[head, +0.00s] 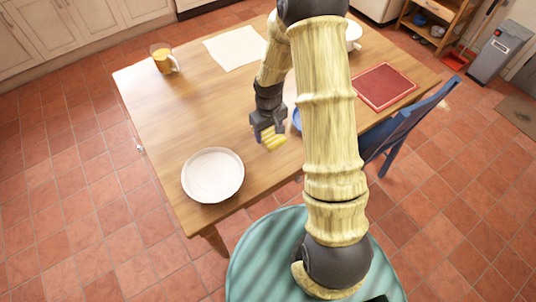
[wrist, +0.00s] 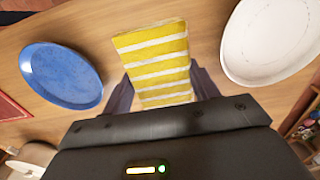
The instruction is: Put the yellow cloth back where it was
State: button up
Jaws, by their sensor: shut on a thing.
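The yellow cloth (wrist: 152,50) has white stripes and is shut between the fingers of my gripper (wrist: 162,88). In the head view, my gripper (head: 269,132) hangs over the near middle of the wooden table with the cloth (head: 273,142) at its fingertips. I cannot tell for sure whether the cloth touches the tabletop (head: 190,115). In the wrist view the cloth lies between a blue plate on the left and a white plate on the right.
The white plate (head: 213,176) is near the table's front edge; the blue plate (wrist: 62,75) is mostly hidden behind my arm in the head view. A mug (head: 163,60), white mat (head: 235,47), red mat (head: 384,86) and white bowl (head: 354,35) stand farther off. A blue chair (head: 398,124) is at the right.

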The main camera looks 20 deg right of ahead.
jog(key=shift+f, duration=0.15)
jog(key=shift+f+p, duration=0.3)
jog(key=shift+f, duration=2.5)
jog(key=shift+f, duration=2.1)
jog(key=shift+f, duration=0.15)
jog(key=o, duration=0.9)
